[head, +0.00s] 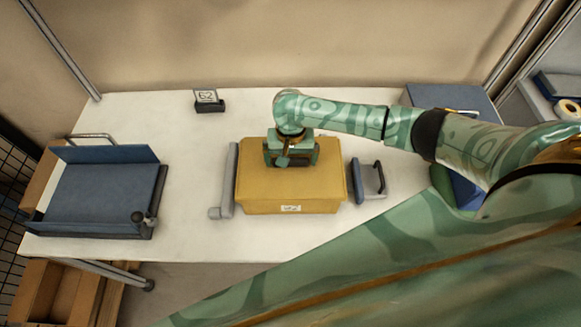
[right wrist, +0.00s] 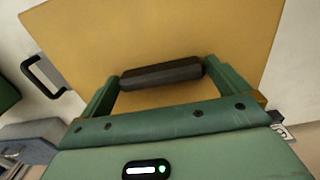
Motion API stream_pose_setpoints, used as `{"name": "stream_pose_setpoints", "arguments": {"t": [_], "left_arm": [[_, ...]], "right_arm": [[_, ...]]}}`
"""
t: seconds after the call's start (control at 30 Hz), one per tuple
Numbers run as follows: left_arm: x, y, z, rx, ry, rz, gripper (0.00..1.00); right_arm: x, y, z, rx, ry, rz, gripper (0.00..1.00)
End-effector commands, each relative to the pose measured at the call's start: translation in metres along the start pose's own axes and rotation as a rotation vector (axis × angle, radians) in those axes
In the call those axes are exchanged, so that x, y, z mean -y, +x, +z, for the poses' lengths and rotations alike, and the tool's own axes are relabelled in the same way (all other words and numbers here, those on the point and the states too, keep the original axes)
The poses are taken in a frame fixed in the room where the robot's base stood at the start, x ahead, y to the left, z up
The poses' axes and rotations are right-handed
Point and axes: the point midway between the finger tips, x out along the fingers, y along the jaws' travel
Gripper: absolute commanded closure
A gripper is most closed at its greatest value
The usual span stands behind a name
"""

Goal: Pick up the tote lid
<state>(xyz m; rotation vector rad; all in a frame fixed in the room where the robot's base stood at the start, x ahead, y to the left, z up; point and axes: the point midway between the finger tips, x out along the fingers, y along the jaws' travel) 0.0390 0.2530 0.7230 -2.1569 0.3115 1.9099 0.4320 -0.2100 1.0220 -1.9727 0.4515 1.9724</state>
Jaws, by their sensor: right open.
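The tote lid (head: 256,190) is a yellow rectangular cover in the middle of the white table, with a small white label on its front side. In the right wrist view the lid (right wrist: 150,35) fills most of the picture, and a dark bar handle (right wrist: 160,74) shows on it. My right gripper (head: 291,162) is over the lid's middle, pointing down. It is open, with one finger at each end of the dark handle; whether they touch it I cannot tell. The gripper hides part of the lid and handle. My left gripper is not in view.
A blue tray (head: 105,200) stands at the left of the table. A grey bar (head: 225,180) lies along the tote's left side. A blue-grey block with a dark handle (head: 368,178) is at its right. A number sign (head: 207,98) stands behind. White table shows clear between tray and tote.

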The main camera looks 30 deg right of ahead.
Motion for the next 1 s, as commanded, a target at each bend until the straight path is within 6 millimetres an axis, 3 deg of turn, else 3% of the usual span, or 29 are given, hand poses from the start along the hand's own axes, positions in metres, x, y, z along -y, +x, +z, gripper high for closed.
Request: {"name": "stream_pose_setpoints", "arguments": {"t": [0.23,0.37,0.77,0.93,1.0], "left_arm": [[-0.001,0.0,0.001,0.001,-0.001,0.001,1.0],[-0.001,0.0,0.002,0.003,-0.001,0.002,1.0],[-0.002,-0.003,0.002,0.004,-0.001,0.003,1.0],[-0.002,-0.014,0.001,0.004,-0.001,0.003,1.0],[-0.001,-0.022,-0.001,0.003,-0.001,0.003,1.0]], "right_arm": [[0.0,0.001,0.0,-0.001,0.0,0.0,0.03],[0.0,0.001,0.0,-0.001,0.0,0.0,0.36],[0.001,-0.007,-0.001,-0.002,0.001,-0.002,0.36],[0.001,-0.033,-0.001,-0.002,0.001,-0.004,0.36],[-0.008,-0.048,0.007,-0.001,-0.001,-0.002,0.36]]}}
